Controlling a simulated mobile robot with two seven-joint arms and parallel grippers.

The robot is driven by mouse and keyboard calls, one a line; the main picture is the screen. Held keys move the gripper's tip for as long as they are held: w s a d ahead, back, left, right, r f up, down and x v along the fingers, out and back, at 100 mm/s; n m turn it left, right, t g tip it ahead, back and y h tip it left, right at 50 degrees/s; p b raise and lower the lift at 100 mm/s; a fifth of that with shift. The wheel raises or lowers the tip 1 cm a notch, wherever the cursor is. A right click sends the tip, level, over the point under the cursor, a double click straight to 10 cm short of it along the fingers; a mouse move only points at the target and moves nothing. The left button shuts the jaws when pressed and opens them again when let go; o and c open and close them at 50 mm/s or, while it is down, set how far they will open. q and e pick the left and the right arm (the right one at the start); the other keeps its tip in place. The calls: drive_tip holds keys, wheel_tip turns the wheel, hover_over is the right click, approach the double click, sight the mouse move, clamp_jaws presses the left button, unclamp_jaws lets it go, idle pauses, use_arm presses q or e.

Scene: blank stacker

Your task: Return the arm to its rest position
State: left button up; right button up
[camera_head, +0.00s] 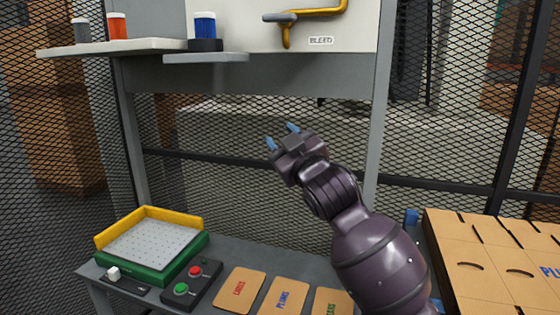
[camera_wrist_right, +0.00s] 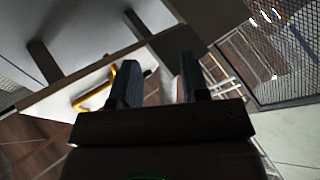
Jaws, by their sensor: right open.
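My right arm rises from the lower right of the head view. Its gripper (camera_head: 282,137) is raised in the air in front of the mesh fence, above the grey bench and below the white panel. Its two blue-tipped fingers are apart with nothing between them. In the right wrist view the two dark fingers (camera_wrist_right: 160,82) also stand apart and empty. My left gripper is in neither view.
The bench holds a green and yellow tray (camera_head: 200,262), a button box (camera_head: 191,285) and several labelled cards (camera_head: 239,289). Cardboard blanks (camera_head: 480,262) stand at right.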

drive_tip(key=s+d+f+m+h, duration=0.25)
drive_tip(key=d+f, duration=0.35)
drive_tip(key=f, duration=0.4)
drive_tip(key=s+d+f+m+g+h, duration=0.1)
drive_tip(key=s+d+f+m+h, duration=0.2)
drive_tip(key=d+f, duration=0.5)
drive_tip(key=s+d+f+m+h, duration=0.1)
drive_tip(key=s+d+f+m, duration=0.2)
drive_tip(key=f, duration=1)
drive_tip(key=s+d+f+m+g+h, duration=0.1)
drive_tip(key=s+d+f, duration=0.4)
drive_tip(key=s+f, duration=0.5)
drive_tip(key=s+d+f+m+g+h, duration=0.1)
drive_tip(key=s+d+f+g, duration=0.4)
drive_tip(key=s+f, duration=0.6)
drive_tip(key=s+h, duration=0.1)
drive_tip(key=s, duration=0.3)
drive_tip(key=shift+h, duration=0.35)
drive_tip(key=shift+f, duration=0.1)
